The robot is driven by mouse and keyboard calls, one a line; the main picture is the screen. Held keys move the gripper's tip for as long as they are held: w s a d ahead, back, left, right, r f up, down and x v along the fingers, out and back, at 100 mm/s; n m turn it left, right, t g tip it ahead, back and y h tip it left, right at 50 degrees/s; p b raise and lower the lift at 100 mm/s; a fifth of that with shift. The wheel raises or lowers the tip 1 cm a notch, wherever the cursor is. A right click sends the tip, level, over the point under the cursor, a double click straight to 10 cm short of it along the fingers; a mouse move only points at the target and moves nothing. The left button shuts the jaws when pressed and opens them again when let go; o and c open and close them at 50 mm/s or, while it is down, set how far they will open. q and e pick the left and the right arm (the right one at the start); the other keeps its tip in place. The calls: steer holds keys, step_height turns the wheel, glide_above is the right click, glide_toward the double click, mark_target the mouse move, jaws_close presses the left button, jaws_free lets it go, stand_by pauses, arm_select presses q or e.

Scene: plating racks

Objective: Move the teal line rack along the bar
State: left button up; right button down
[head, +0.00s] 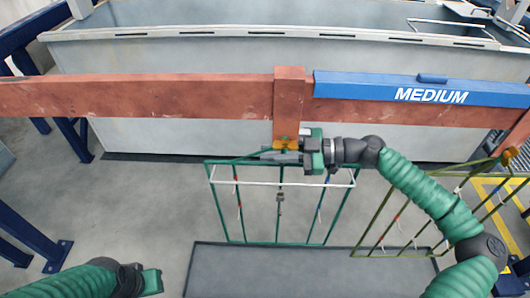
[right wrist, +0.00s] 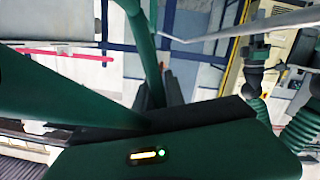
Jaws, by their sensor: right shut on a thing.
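The teal line rack (head: 281,225), a thin green wire frame with a pale crossbar and small clips, hangs below the red-brown bar (head: 150,96). Its top is beside an upright red-brown block (head: 289,100) on the bar, with an orange-yellow piece (head: 286,143) at the block's foot. My right gripper (head: 290,157) is shut on the rack's top, just under the bar. In the right wrist view, the dark fingers (right wrist: 160,95) close around a green rod. The gripper hides part of the rack's top. My left gripper (head: 148,282) is low at the left, away from the rack; its fingers are unclear.
A blue MEDIUM sign (head: 430,90) covers the bar's right part. An olive rack (head: 405,225) hangs at the right, near my right arm. A grey tank (head: 180,55) stands behind the bar. A dark mat (head: 220,270) lies below. Room along the bar's left is clear.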

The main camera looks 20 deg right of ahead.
steer(key=shift+w+d+r, duration=0.1)
steer(key=shift+d+r, duration=0.2)
steer(key=shift+d, duration=0.2)
steer(key=shift+s+d, duration=0.2)
steer(key=shift+d, duration=0.2)
steer(key=shift+w+f+b, duration=0.1)
steer(key=shift+f+b, duration=0.25)
steer(key=shift+b, duration=0.2)
steer(key=c, duration=1.3)
jaws_free()
steer(key=shift+f, duration=0.1)
steer(key=p+v, duration=0.1)
steer(key=v, duration=1.6)
steer(key=shift+p, duration=0.4)
